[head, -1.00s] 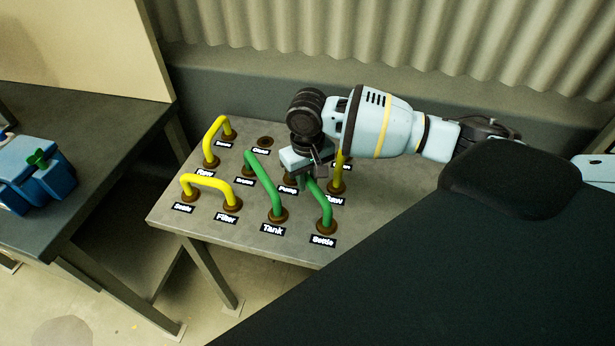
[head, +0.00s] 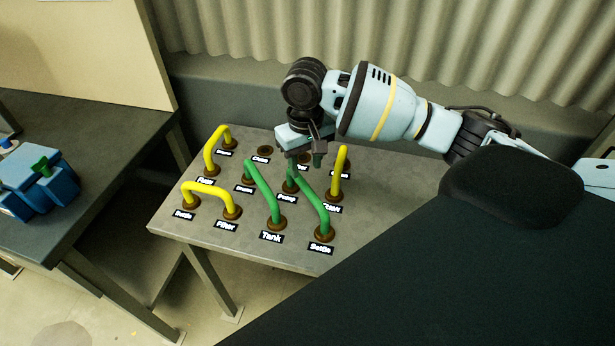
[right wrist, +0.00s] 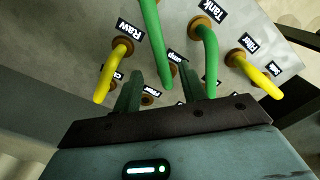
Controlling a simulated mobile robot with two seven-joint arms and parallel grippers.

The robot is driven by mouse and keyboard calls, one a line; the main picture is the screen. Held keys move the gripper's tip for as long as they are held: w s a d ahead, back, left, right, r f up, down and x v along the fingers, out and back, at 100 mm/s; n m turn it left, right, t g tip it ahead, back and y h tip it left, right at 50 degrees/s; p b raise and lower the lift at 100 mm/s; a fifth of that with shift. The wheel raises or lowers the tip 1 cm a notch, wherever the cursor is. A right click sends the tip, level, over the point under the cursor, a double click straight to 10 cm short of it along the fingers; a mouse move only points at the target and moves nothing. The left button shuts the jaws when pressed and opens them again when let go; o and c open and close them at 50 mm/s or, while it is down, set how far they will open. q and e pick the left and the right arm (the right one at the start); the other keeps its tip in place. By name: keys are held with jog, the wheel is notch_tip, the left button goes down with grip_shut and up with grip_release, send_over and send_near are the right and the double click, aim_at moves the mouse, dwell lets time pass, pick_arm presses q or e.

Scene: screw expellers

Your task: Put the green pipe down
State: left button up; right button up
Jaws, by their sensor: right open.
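A green pipe (head: 311,205) stands on the panel table, with one end in the socket labelled Settle and the other in the socket labelled Pump. My right gripper (head: 304,157) is open just above the Pump end of this pipe. In the right wrist view the same pipe (right wrist: 153,40) runs between the two spread fingers (right wrist: 160,82), and I see no grip on it. A second green pipe (head: 263,187) stands to its left, ending at the Tank socket. It also shows in the right wrist view (right wrist: 211,62). My left gripper is out of view.
Yellow pipes stand at the left (head: 210,187), the back left (head: 210,150) and the right (head: 342,172) of the panel table (head: 180,222). An empty socket (head: 265,151) is at the back. A blue object (head: 45,190) lies on the dark table to the left. A corrugated wall is behind.

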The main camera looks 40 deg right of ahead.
notch_tip(320, 180, up, 4)
jog(key=shift+f, duration=0.1)
